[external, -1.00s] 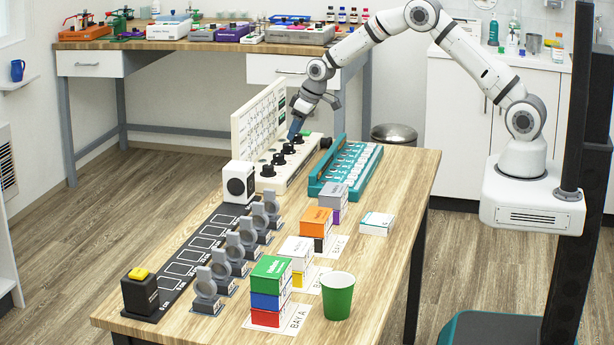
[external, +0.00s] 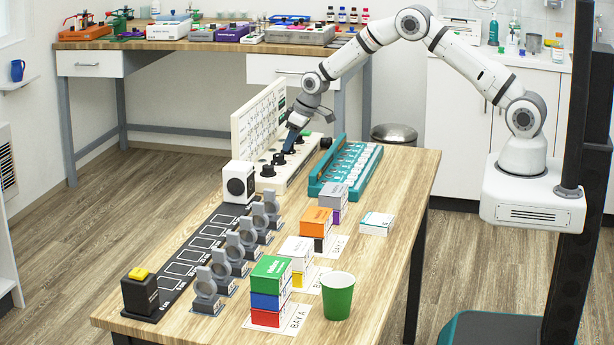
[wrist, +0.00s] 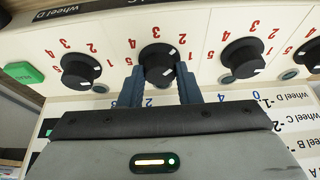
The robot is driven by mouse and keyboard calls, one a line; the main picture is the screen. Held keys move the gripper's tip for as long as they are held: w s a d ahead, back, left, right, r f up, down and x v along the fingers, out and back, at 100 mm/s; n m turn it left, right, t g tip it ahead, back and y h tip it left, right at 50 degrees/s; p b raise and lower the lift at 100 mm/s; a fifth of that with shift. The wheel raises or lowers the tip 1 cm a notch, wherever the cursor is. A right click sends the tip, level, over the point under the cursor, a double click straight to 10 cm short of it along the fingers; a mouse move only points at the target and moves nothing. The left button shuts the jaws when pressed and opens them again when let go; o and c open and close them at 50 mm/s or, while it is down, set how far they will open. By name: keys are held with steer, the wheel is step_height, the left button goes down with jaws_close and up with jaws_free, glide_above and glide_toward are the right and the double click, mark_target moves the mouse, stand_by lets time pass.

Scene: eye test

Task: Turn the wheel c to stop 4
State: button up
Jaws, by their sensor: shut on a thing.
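The control box (external: 262,183) stands at the far end of the table with a row of black knobs. In the wrist view the leftmost knob (wrist: 75,70) sits by the label "wheel D". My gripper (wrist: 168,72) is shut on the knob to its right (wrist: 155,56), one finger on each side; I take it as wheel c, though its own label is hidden. Red numbers 1 to 5 arc around it. A white mark on it seems to lie toward 2 or 1, but the fingers make this hard to read. In the external view my gripper (external: 289,147) reaches down onto the knobs.
Another knob (wrist: 243,58) is close on the right, and a green button (wrist: 22,72) is at the left. A white chart board (external: 258,118) stands behind the box. A teal rack (external: 318,189) is beside it. Boxes and a green cup (external: 338,298) are nearer.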

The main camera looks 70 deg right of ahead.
steer(key=c, duration=0.3)
steer(key=shift+f+b, duration=0.15)
steer(key=shift+b, duration=0.4)
steer(key=n+b, duration=0.1)
steer(key=b, duration=0.1)
steer(key=n+y+b, duration=0.1)
steer(key=b, duration=0.1)
steer(key=shift+d+f+n+b, duration=0.2)
steer(key=shift+n+b, duration=0.1)
steer(key=shift+n, duration=0.1)
steer(key=shift+c, duration=0.2)
steer(key=n+y+b, duration=0.1)
steer(key=n+b, duration=0.3)
steer(key=shift+w+r+n+g+y+b, duration=0.15)
steer(key=shift+n+g+y+b, duration=0.15)
steer(key=shift+g+y+b, duration=0.1)
steer(key=n, duration=0.3)
steer(key=n+g+y, duration=0.1)
steer(key=shift+w+d+r, duration=0.1)
steer(key=shift+d+r, duration=0.05)
steer(key=shift+r, duration=0.1)
steer(key=n+g+p, duration=0.1)
steer(key=n, duration=0.2)
steer(key=shift+w+r+n+g, duration=0.1)
steer(key=shift+n+g, duration=0.2)
steer(key=shift+n, duration=0.1)
steer(key=shift+w+n+g+y+p, duration=0.1)
steer(key=shift+n+g+y+p, duration=0.3)
steer(key=shift+n+p, duration=0.6)
steer(key=shift+n, duration=0.3)
